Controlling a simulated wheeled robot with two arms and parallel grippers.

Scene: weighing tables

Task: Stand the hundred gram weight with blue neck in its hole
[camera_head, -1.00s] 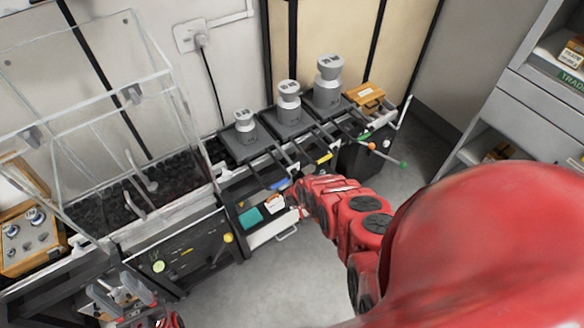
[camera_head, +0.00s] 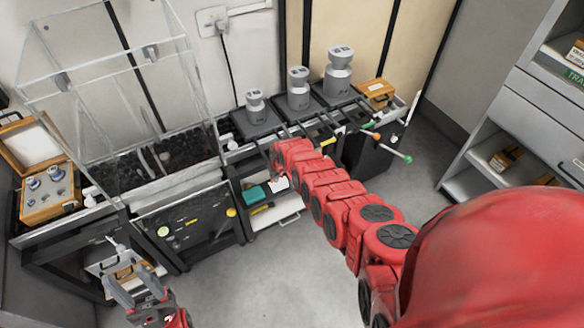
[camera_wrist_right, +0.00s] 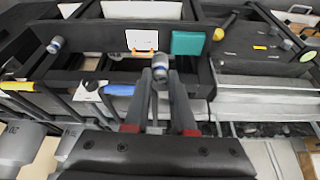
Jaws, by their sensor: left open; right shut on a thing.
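My right gripper (camera_wrist_right: 160,90) is shut on a small steel weight (camera_wrist_right: 159,66) with a bluish band, held between its fingertips. Its mass marking is too small to read. In the head view the right gripper is hidden beyond my red arm, near the tables. An open wooden weight box (camera_head: 70,205) stands at the far left, with several knobbed weights (camera_head: 55,173) and holes in its block; which hole fits cannot be told. Another small steel piece with a blue band (camera_wrist_right: 55,45) shows at upper left in the right wrist view. My left gripper (camera_head: 132,270) is open and empty, low at the left.
A clear draught shield (camera_head: 110,95) stands beside the box. Three large grey weights (camera_head: 298,88) stand on dark platforms at the back. A teal block (camera_head: 252,193) and white card (camera_head: 279,183) lie below the table edge. Grey floor (camera_head: 265,275) is free in front.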

